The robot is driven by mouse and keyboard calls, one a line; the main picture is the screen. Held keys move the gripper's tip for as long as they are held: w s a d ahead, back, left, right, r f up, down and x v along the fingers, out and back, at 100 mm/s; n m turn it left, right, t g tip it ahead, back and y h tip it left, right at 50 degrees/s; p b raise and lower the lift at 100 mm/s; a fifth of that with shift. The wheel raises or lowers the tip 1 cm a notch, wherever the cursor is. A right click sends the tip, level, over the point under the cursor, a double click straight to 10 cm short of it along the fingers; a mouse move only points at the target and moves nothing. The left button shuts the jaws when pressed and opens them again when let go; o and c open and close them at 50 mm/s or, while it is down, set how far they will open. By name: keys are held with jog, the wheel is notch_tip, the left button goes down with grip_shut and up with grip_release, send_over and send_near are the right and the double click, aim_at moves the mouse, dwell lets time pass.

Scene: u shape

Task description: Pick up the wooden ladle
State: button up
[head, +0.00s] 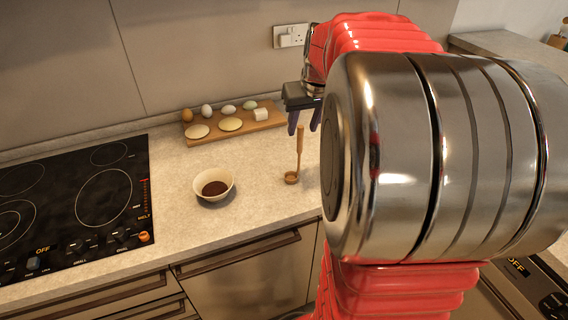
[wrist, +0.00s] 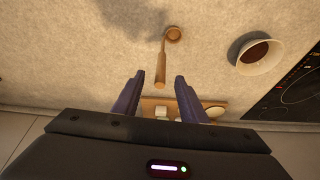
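The wooden ladle (head: 298,157) lies on the counter right of the bowl in the head view, its round cup toward the counter's front edge and its handle toward the wall. In the wrist view the ladle (wrist: 162,60) shows with its cup at the top and its handle end just beyond the gap between my fingers. My gripper (head: 303,128) is above the counter near the handle end. In the wrist view my gripper (wrist: 155,88) has its two purple fingers spread apart, with nothing held between them.
A white bowl (head: 229,189) with dark contents stands left of the ladle. Behind it, a wooden board (head: 214,133) holds flat pale rounds and a white block, with several eggs along the wall side. A black cooktop (head: 75,205) is at left. A wall socket (head: 291,36) is above.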

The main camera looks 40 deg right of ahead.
aim_at(302, 129)
jog(key=shift+x, duration=1.6)
jog(key=shift+x, duration=2.6)
grip_shut()
